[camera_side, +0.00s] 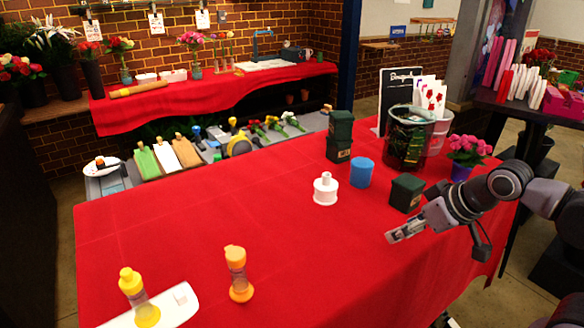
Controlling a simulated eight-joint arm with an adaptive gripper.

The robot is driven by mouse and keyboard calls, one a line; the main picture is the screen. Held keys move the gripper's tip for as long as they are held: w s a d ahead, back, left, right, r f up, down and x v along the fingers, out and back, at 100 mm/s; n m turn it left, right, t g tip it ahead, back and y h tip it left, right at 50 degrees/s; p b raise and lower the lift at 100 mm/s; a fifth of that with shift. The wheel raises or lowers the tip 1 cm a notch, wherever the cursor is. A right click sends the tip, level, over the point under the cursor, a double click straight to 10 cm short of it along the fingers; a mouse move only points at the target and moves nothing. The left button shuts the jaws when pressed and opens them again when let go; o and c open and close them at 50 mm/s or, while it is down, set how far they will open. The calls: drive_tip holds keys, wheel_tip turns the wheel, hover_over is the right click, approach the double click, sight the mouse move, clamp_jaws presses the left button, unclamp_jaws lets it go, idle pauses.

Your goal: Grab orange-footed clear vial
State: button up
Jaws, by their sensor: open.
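The orange-footed clear vial (237,270) stands upright on the red-covered table at the front, left of centre. It has an orange top and an orange base with a clear middle. A similar yellow vial (138,296) stands to its left on a white tray (172,308). My gripper (391,237) is over the right part of the table, well to the right of the orange vial and apart from it. It is open, and nothing shows between its fingers.
A white spool-like item (325,190), a blue cup (361,172) and dark green boxes (406,193) stand toward the back right. A dark glass container (408,140) and pink flowers (467,150) are behind my gripper. The red cloth (310,258) between gripper and orange vial is clear.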

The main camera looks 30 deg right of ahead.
drive_tip(key=shift+r, duration=0.1)
drive_tip(key=w+a+r+n+g+y, duration=0.1)
drive_tip(key=w+a+r+n+g, duration=0.1)
drive_tip(key=w+a+r+n, duration=0.4)
drive_tip(key=r+n+g, duration=0.2)
drive_tip(key=n+g, duration=0.3)
drive_tip(key=n, duration=0.8)
hover_over(239, 277)
drive_tip(key=w+d, duration=0.1)
drive_tip(key=w, duration=0.1)
drive_tip(key=shift+s+f+h, duration=0.25)
drive_tip(key=shift+h, duration=0.15)
drive_tip(key=shift+a+f, duration=0.1)
drive_tip(key=shift+a, duration=0.1)
drive_tip(key=shift+a+f, duration=0.1)
drive_tip(key=shift+f, duration=5.3)
drive_tip(key=shift+c, duration=0.3)
